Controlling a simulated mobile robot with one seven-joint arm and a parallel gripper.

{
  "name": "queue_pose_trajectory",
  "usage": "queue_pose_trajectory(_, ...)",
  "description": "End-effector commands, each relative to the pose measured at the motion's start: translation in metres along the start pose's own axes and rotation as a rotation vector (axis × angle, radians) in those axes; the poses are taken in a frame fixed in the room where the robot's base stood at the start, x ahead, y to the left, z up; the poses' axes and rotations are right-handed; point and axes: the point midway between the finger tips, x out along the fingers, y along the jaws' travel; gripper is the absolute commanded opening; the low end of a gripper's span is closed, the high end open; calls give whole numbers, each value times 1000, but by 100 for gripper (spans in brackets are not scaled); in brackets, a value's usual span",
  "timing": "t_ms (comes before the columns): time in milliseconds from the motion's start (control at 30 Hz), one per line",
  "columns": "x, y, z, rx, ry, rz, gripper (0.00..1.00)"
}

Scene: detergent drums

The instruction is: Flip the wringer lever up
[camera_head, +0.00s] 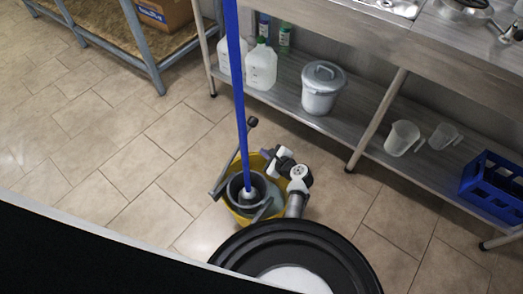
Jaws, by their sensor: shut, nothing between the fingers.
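A yellow mop bucket (234,212) stands on the tiled floor at the centre of the head view. A grey wringer (235,186) sits in it. A blue mop handle (238,90) rises from the wringer past the top of the picture. The wringer lever (234,162) is a grey bar at the bucket's left side, slanting up and right to a dark knob (252,122). My gripper (268,166) is over the bucket's right rim, right of the mop handle and below the knob in the picture. It is shut and empty, apart from the knob. Its fingertips are small and hard to make out.
A steel table with a lower shelf (345,125) stands behind, carrying white jugs (261,67), a lidded grey pot (321,88), clear pitchers (402,137) and a blue crate (493,186). A table leg (376,120) stands right of the bucket. Floor to the left is clear.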

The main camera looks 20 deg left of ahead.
Motion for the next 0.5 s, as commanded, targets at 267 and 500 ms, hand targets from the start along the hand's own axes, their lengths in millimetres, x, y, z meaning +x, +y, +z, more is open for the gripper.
queue_pose_trajectory(267,58,0,-1,-3,-1,2,0)
queue_pose_trajectory(500,73,-2,20,0,-2,0,0)
